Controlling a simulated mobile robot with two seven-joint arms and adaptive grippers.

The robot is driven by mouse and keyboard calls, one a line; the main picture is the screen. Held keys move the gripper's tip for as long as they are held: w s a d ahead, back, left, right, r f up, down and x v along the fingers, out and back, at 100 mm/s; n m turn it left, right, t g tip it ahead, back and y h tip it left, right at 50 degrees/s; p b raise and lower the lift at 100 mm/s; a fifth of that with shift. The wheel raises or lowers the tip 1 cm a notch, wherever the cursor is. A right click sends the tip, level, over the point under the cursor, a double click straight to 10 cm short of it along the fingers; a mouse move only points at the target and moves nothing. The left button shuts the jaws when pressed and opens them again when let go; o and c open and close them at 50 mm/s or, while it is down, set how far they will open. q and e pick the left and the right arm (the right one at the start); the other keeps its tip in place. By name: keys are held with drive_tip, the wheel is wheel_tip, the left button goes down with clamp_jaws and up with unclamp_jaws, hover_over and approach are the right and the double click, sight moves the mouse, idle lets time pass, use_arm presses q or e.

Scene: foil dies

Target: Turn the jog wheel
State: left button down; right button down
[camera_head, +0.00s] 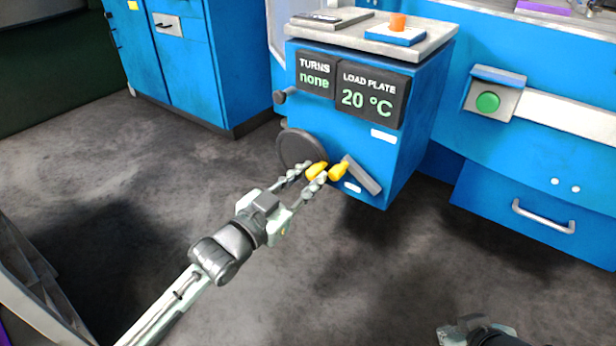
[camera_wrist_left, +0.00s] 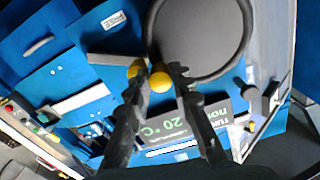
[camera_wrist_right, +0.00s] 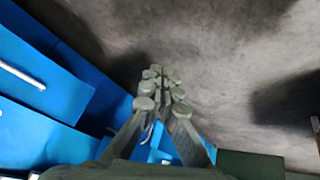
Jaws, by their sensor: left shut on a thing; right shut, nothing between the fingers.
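The jog wheel (camera_head: 300,149) is a dark round disc on the front of the blue machine. It fills the top of the left wrist view (camera_wrist_left: 203,38). Its yellow knob (camera_head: 316,170) is at the lower rim and also shows in the left wrist view (camera_wrist_left: 160,81). My left gripper (camera_head: 312,174) is shut on this knob, a finger on either side. Beside it is a grey lever (camera_head: 362,175) with a yellow end (camera_head: 338,171), close to the fingers. My right gripper (camera_wrist_right: 161,85) is shut and empty, away from the machine over the floor.
A display (camera_head: 315,78) above the wheel reads "TURNS none"; another (camera_head: 370,98) reads "LOAD PLATE 20 °C". An orange piece (camera_head: 398,22) stands on a blue pad on top. A green button (camera_head: 487,102) and a drawer handle (camera_head: 543,217) are at the right. Floor in front is clear.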

idle(0.3)
